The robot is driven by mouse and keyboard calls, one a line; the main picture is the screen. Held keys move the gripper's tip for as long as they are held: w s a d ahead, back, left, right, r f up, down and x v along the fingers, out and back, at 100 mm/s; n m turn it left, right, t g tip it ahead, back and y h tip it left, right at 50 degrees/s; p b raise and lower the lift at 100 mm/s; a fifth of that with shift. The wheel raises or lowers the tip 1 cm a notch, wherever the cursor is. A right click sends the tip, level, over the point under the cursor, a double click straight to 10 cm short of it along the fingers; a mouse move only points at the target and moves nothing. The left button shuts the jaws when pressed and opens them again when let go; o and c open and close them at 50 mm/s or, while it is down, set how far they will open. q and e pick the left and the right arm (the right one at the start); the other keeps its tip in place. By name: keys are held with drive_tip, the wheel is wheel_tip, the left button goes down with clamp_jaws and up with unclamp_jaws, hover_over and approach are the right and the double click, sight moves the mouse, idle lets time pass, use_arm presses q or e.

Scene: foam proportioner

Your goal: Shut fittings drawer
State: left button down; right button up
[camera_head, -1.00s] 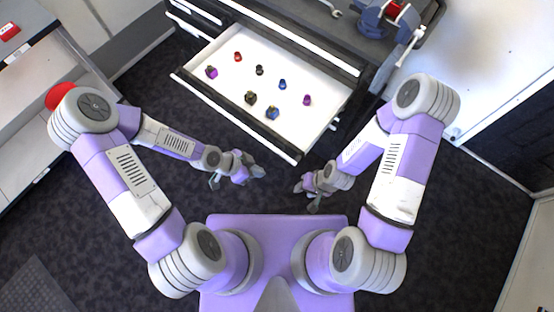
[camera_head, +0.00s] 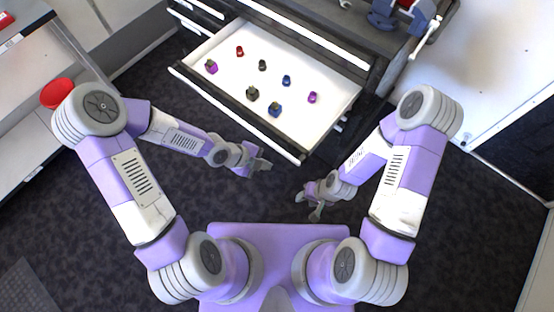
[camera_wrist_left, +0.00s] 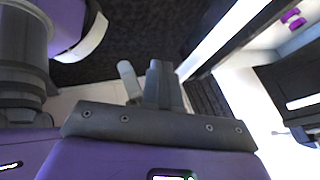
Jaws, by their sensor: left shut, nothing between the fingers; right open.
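The fittings drawer (camera_head: 222,47) is pulled out of the dark cabinet, with a white inside and a dark front edged by a pale strip. Several small coloured fittings, such as a blue one (camera_head: 275,110) and a purple one (camera_head: 312,97), stand apart in it. My left gripper (camera_head: 264,164) is shut and empty, just in front of the drawer front and apart from it in the head view. Its fingers (camera_wrist_left: 153,85) also show in the left wrist view, near the pale strip. My right gripper (camera_head: 307,205) is open and empty, further from the drawer.
The cabinet top (camera_head: 310,18) carries a vise (camera_head: 405,15) at the back right. A red bin (camera_head: 57,93) stands by the shelves at the left. Dark floor lies free between me and the drawer.

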use_arm(q)
drive_tip(key=shift+w+d+f+b, duration=0.2)
drive_tip(key=shift+w+d+f, duration=0.15)
drive_tip(key=shift+w+d, duration=0.3)
drive_tip(key=shift+w+d+f+b, duration=0.2)
drive_tip(key=shift+w+d+f, duration=0.1)
drive_tip(key=shift+w+d, duration=0.3)
drive_tip(key=shift+w+d+f+b, duration=0.2)
drive_tip(key=shift+w+d+f, duration=0.25)
drive_tip(key=shift+d, duration=0.35)
drive_tip(key=shift+w+r, duration=0.1)
